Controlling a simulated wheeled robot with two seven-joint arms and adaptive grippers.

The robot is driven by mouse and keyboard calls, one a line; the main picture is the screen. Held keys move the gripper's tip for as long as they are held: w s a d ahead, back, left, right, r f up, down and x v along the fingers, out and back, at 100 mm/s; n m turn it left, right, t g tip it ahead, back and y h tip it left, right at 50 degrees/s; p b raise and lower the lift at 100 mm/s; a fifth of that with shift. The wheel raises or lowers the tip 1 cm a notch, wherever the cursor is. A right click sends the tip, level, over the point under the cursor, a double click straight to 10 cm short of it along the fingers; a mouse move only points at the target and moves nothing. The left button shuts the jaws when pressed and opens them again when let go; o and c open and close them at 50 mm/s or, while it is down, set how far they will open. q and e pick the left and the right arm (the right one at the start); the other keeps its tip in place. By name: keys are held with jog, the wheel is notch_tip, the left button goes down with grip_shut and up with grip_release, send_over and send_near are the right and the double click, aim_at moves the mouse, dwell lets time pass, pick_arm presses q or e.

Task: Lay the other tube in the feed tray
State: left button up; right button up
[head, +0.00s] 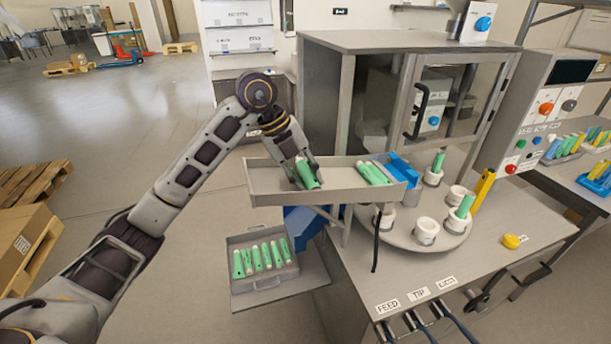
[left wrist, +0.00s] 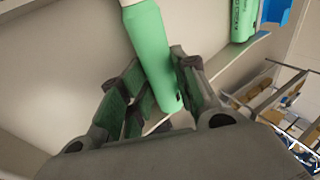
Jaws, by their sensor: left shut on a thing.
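My left gripper (head: 304,172) is over the left part of the grey feed tray (head: 272,190). It is shut on a green tube with a white cap (head: 309,177), which lies tilted at the tray floor; I cannot tell whether it touches the floor. In the left wrist view the held tube (left wrist: 152,55) sits between the fingers (left wrist: 155,95). More green tubes (head: 373,173) lie side by side at the right end of the tray, and one also shows in the left wrist view (left wrist: 243,18). My right gripper is not in view.
A lower grey bin (head: 262,282) holds several green tubes. Right of the tray, a round turntable (head: 405,233) carries white cups (head: 427,230), some with green tubes. A glass-doored cabinet (head: 455,100) stands behind.

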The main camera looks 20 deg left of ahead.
pick_arm(q)
jog(key=shift+o, duration=0.8)
jog(key=shift+s+d+f, duration=0.1)
jog(key=shift+s+f, duration=0.05)
jog(key=shift+f, duration=0.65)
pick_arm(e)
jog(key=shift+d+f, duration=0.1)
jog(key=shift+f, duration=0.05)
pick_arm(q)
jog(key=shift+o, duration=0.6)
jog(key=shift+d, duration=0.15)
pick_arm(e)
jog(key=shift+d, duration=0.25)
pick_arm(q)
jog(key=o, duration=1.1)
jog(key=shift+w+r, duration=0.1)
jog(key=shift+w, duration=0.2)
jog(key=shift+r, duration=0.1)
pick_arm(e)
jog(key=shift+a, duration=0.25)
pick_arm(q)
jog(key=shift+r, duration=0.15)
